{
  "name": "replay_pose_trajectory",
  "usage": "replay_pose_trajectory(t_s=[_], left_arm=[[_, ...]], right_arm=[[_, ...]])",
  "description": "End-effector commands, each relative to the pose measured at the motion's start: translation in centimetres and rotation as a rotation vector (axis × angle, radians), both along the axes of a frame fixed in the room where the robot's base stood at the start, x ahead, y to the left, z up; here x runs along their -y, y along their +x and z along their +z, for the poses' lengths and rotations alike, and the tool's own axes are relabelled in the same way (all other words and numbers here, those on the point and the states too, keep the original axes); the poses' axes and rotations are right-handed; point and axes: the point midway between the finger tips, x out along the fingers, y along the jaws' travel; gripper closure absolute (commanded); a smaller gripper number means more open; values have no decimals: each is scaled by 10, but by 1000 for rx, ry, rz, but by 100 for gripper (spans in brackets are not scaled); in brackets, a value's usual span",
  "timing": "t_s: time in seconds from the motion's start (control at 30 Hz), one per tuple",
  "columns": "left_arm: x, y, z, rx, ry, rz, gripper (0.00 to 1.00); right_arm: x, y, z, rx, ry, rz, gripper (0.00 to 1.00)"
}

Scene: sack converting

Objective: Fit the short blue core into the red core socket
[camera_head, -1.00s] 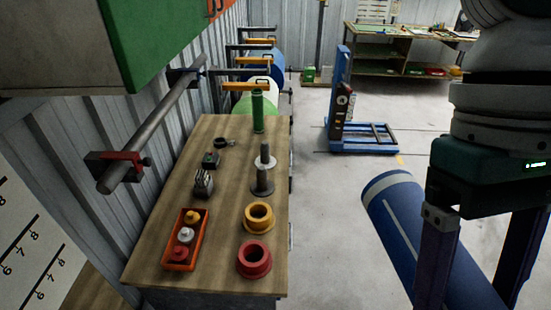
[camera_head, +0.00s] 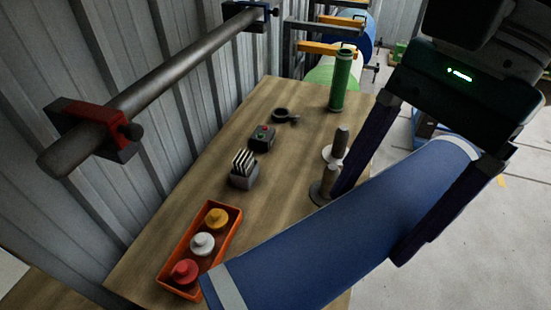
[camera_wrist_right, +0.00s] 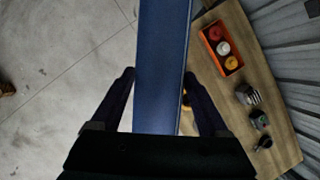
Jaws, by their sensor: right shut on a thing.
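The blue core (camera_head: 330,235) is a long blue tube with a pale band near its lower left end. My right gripper (camera_head: 370,222) is shut on it, with one finger on each side. The core is tilted and hangs over the front right of the wooden table (camera_head: 150,250). In the right wrist view the blue core (camera_wrist_right: 162,60) runs up between the fingers (camera_wrist_right: 160,76). The red core socket is hidden now, seemingly behind the core. A bit of yellow (camera_wrist_right: 186,98), likely the yellow socket, shows beside the core. My left gripper is not in view.
An orange tray (camera_head: 236,222) with red, white and yellow knobbed pieces lies close to the core's lower end. Two grey posts (camera_head: 340,142) and a green tube (camera_head: 341,80) stand farther back. A grey bar (camera_head: 150,85) runs along the wall at left.

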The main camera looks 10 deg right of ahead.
Motion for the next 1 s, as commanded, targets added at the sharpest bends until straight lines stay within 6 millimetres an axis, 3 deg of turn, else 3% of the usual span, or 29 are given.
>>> replay_pose_trajectory(t_s=[0.03,0.3,0.5,0.73,1.0], left_arm=[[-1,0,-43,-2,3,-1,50],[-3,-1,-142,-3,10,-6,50],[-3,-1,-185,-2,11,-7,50],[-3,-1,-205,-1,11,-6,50],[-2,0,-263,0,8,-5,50]], right_arm=[[-4,3,-39,3,3,-111,100],[-26,22,-117,7,9,-755,100],[-35,32,-148,5,9,-1076,100],[-37,35,-167,0,4,-1211,100],[-37,34,-245,-2,0,-1215,100]])
